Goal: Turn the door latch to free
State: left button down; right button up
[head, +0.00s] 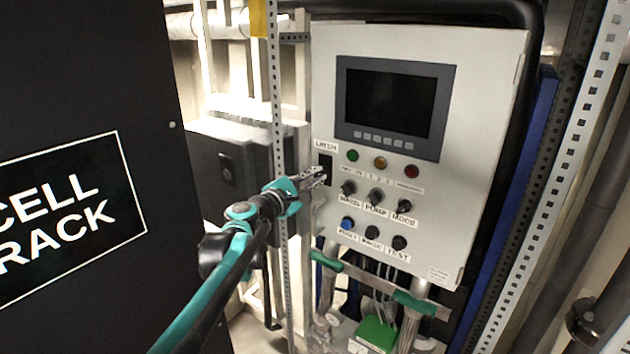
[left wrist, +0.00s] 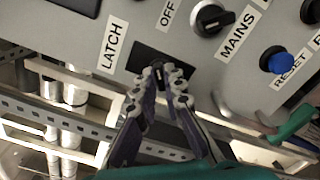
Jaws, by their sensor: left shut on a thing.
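The door latch (head: 326,161) is a small dark plate under the LATCH label at the left edge of the grey control panel (head: 490,130). In the left wrist view the latch's black plate (left wrist: 143,57) lies beside the LATCH label (left wrist: 114,43). My left gripper (head: 319,178) reaches in from the left and is shut on the latch's small dark handle. In the left wrist view its fingertips (left wrist: 161,76) close around that handle and hide most of it. How far the handle is turned cannot be told. My right gripper is not in view.
Black knobs (head: 376,195) and a blue RESET button (left wrist: 278,62) sit close to the right of the latch. A perforated metal post (head: 276,90) stands left of the panel. A teal-ended bar (head: 415,304) crosses below it. A black CELL RACK cabinet (head: 90,90) fills the left.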

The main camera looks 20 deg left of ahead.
pick_arm(q)
jog(key=m, duration=0.3)
jog(key=shift+f+m+b, duration=0.15)
jog(key=shift+m+b, duration=0.6)
jog(key=shift+m, duration=1.35)
jog(key=c, duration=1.6)
grip_release()
jog(key=shift+d, duration=0.1)
jog(key=v, duration=1.2)
